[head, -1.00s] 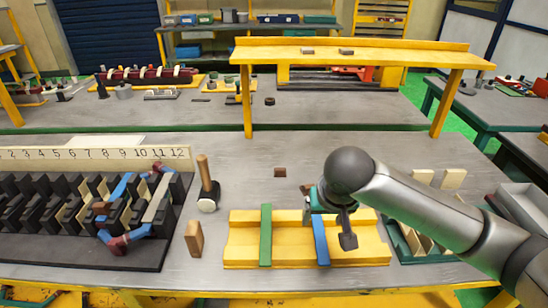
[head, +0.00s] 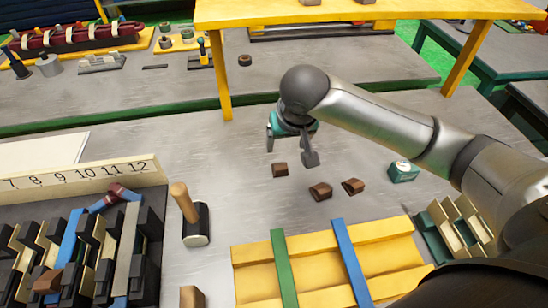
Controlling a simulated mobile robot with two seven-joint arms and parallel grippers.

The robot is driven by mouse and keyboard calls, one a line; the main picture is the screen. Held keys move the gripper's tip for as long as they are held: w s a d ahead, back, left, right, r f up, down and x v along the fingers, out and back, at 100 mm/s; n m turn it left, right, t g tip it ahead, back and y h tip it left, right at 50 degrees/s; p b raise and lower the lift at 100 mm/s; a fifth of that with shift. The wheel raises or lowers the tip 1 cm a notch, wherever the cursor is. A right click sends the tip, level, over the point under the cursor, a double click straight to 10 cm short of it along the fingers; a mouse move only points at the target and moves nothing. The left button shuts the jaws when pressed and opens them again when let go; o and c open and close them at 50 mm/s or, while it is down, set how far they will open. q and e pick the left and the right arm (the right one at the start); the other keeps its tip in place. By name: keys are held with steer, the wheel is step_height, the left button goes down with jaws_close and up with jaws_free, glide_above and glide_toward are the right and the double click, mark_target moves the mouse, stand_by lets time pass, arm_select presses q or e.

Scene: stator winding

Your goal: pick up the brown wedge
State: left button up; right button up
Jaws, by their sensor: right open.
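Three small brown wedges lie on the grey table behind the yellow fixture: a left one (head: 280,170), a middle one (head: 320,191) and a right one (head: 352,186). My right gripper (head: 290,156) points down with its fingers apart and nothing between them. In the picture it is just above the left wedge and up-left of the other two. I cannot tell its exact height over the table. Another brown piece (head: 48,281) sits among the dark slots of the stator rack at the left. My left gripper is out of view.
The yellow fixture (head: 255,255) carries a green bar (head: 284,268) and a blue bar (head: 351,262). A small teal box (head: 403,171) lies to the right. A yellow shelf (head: 225,12) stands behind.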

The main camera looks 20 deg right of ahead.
steer(key=b, duration=0.2)
glide_above(281, 166)
steer(key=s, duration=0.2)
step_height(281, 166, down, 9)
steer(key=shift+a+r, duration=0.15)
steer(key=shift+a+b+x, duration=0.15)
steer(key=shift+b+x, duration=0.3)
steer(key=shift+x, duration=0.9)
steer(key=shift+a+b+x, duration=0.1)
steer(key=shift+b+x, duration=0.3)
steer(key=shift+x, duration=0.95)
steer(key=shift+d, duration=0.1)
jaws_close()
